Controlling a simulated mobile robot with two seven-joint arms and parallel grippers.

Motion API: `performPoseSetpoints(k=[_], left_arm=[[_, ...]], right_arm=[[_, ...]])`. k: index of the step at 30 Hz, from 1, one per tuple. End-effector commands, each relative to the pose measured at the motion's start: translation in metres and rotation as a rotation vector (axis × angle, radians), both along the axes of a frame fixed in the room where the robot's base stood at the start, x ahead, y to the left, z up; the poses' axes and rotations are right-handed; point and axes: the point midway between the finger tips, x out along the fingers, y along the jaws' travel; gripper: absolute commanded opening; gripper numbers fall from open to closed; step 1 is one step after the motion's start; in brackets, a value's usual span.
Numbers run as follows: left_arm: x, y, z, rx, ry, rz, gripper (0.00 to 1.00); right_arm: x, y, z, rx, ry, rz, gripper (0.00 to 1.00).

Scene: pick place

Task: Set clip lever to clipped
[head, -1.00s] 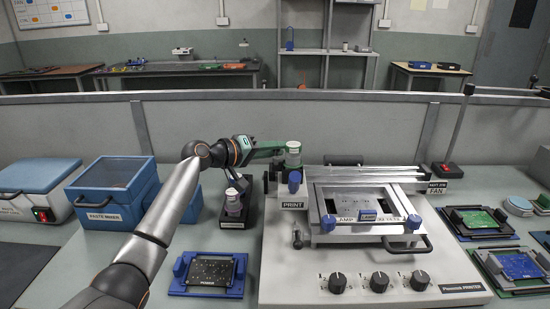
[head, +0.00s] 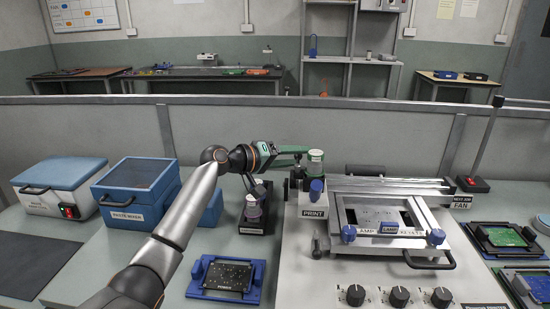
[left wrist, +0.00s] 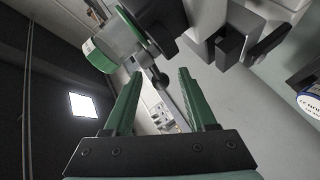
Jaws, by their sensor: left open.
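The jar (left wrist: 103,54) is left of the fingers there. A black lever-like part (left wrist: 268,44) is at upper right. The clip's state is unclear. My right gripper is out of view.
A blue paste mixer box (head: 135,189) and a white box with a blue lid (head: 60,172) stand left. A dark stand with a bottle (head: 255,212) is close below my left gripper. A blue fixture (head: 228,279) lies in front. The dark mat (head: 38,265) is bare.

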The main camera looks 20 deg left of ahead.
Motion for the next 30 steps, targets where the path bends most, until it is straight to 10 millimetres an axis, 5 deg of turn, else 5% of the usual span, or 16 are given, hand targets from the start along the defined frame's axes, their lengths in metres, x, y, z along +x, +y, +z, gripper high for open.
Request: performPoseSetpoints(k=[16,30], left_arm=[[-0.077,0.059,0.019,0.004,0.002,0.001,0.57],[-0.09,0.068,0.024,0.002,0.002,-0.001,0.57]], right_arm=[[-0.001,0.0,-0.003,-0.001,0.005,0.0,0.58],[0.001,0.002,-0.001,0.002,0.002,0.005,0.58]])
